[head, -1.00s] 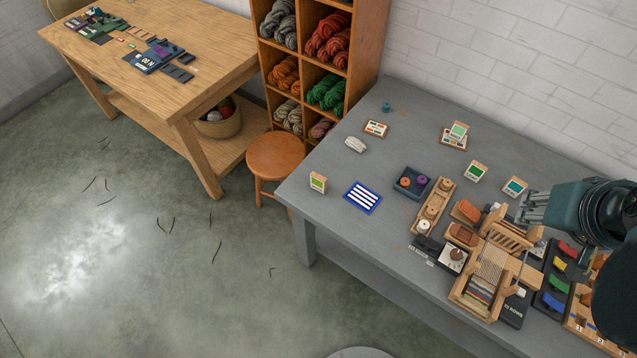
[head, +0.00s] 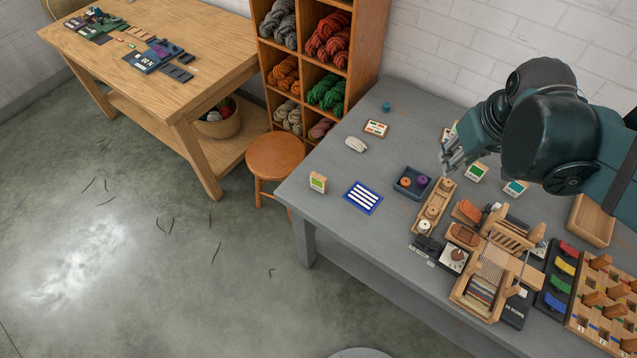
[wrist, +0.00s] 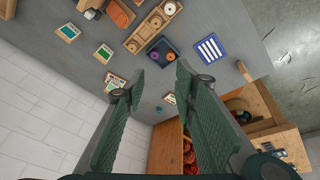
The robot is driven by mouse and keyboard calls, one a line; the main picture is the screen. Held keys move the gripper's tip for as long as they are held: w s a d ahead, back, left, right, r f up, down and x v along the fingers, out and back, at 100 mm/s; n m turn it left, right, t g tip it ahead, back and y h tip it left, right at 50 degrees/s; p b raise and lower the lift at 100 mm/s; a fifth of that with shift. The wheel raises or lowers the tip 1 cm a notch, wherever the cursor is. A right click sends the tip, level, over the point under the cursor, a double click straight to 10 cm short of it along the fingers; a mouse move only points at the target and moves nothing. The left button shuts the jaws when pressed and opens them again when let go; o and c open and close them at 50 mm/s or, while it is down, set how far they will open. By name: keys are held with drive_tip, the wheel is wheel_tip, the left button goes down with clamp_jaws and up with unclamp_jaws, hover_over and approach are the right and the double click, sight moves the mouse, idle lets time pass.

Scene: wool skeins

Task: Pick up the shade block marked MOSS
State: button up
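Several wooden shade blocks stand on the grey table (head: 375,255); their labels are too small to read, so I cannot tell which is MOSS. A lime block (head: 318,182) stands alone near the left end. A green block (head: 475,173) and a teal block (head: 514,188) stand below my arm; the wrist view shows the green one (wrist: 104,53) and the teal one (wrist: 68,32). A pale green block (wrist: 114,80) is mostly hidden by my arm in the head view. My gripper (wrist: 160,70) is open and empty, above the table near the pale green block.
A dark tray (head: 400,190) with orange and purple spools, a blue striped card (head: 362,197) and a small loom (head: 490,275) share the table. A shelf of wool skeins (head: 370,50) and a stool (head: 275,155) stand left.

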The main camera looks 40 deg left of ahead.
drive_tip(key=a+f+n+g, duration=0.1)
drive_tip(key=a+f+n, duration=0.25)
drive_tip(key=a, duration=0.55)
drive_tip(key=a+f+n+g, duration=0.1)
drive_tip(key=a+f+n, duration=0.1)
drive_tip(key=a+f, duration=0.45)
drive_tip(key=n+g+h, duration=0.1)
drive_tip(key=n+h, duration=0.1)
drive_tip(key=n, duration=0.2)
hover_over(319, 176)
drive_tip(key=f, duration=0.7)
drive_tip(key=f+b, duration=0.1)
drive_tip(key=f, duration=0.2)
drive_tip(key=shift+w+d+f, duration=0.15)
drive_tip(key=shift+w+d, duration=0.1)
drive_tip(key=shift+d, duration=0.05)
drive_tip(key=shift+s+a+f+n, duration=0.25)
drive_tip(key=shift+s+a+f, duration=0.05)
drive_tip(key=shift+a+f, duration=0.1)
drive_tip(key=shift+f, duration=0.1)
drive_tip(key=shift+f, duration=1.15)
drive_tip(key=shift+f, duration=0.1)
drive_tip(key=shift+f+b, duration=0.55)
drive_tip(key=shift+f, duration=1.95)
